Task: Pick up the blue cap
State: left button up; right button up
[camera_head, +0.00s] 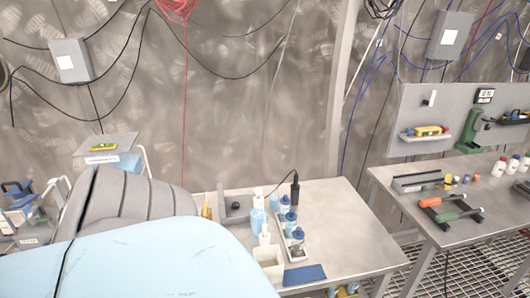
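Several small bottles with blue tops stand on the middle steel table; one blue top (297,233) is at the front of a pale tray, another blue top (291,216) is behind it. On the right workbench, a row of small coloured pieces includes one that looks blue (466,180); it is too small to tell whether it is a loose cap. I cannot tell which of these is the blue cap. Neither of my grippers shows in this view.
The middle table (349,225) has a pale bin (268,258), a blue flat piece (304,274) and free room at right. The right workbench (415,205) holds screwdrivers (457,215) and bottles. A large pale blue shape (150,262) fills the lower left.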

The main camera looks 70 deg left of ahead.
aim_at(298, 234)
jog(key=i+u, duration=0.2)
jog(key=u, duration=1.55)
jog(key=i+l+u, duration=0.1)
jog(key=l+u, duration=0.15)
jog(key=u, duration=0.15)
jog(key=l+u, duration=0.55)
jog(key=u, duration=0.2)
jog(key=l+u, duration=0.3)
jog(key=l, duration=0.25)
jog(key=k+l+u, duration=0.1)
jog(key=l+u, duration=0.2)
jog(key=l, duration=0.2)
jog(key=k+l, duration=0.1)
jog(key=l, duration=0.65)
jog(key=k+l, duration=0.15)
jog(key=l, duration=0.25)
jog(key=l+u, duration=0.1)
jog(key=l, duration=0.25)
jog(key=k, duration=0.05)
